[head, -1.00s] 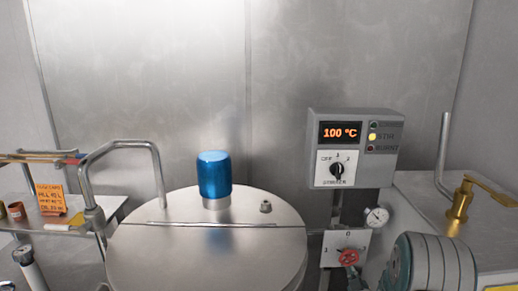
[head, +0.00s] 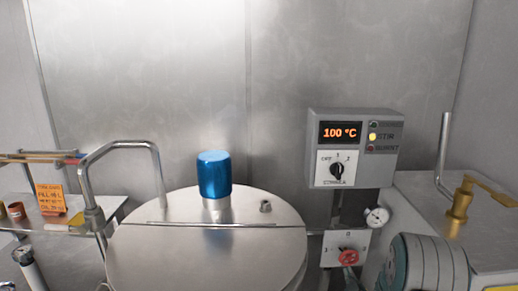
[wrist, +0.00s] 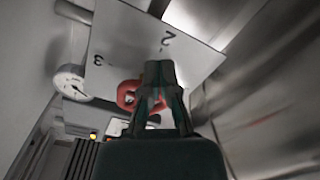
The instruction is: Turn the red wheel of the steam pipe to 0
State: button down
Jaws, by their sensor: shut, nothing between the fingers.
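The red wheel (head: 348,257) is mounted on a white plate (head: 333,246) at the lower right in the head view. The plate shows 0 at the top and 3 at the left. In the wrist view the red wheel (wrist: 128,94) shows partly behind my gripper (wrist: 159,72), and the plate's 2 and 3 are readable. My gripper's dark fingers are together, empty, overlapping the wheel's right side in this view. I cannot tell whether they touch it. The wheel's pointer is not clear.
A control box (head: 352,150) above the plate reads 100 °C, with a lit yellow lamp. A round gauge (head: 376,217) sits right of the plate. A metal kettle lid (head: 160,262) with a blue cap (head: 214,175) stands left. A brass tap (head: 460,200) is at right.

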jog(key=s, duration=0.6)
dwell(0.3)
jog(key=d+r+n, duration=0.4)
jog(key=n, duration=0.2)
jog(key=shift+w+d+r, duration=0.1)
jog(key=shift+w+r, duration=0.05)
jog(key=shift+w, duration=2.9)
jog(key=shift+a, duration=0.3)
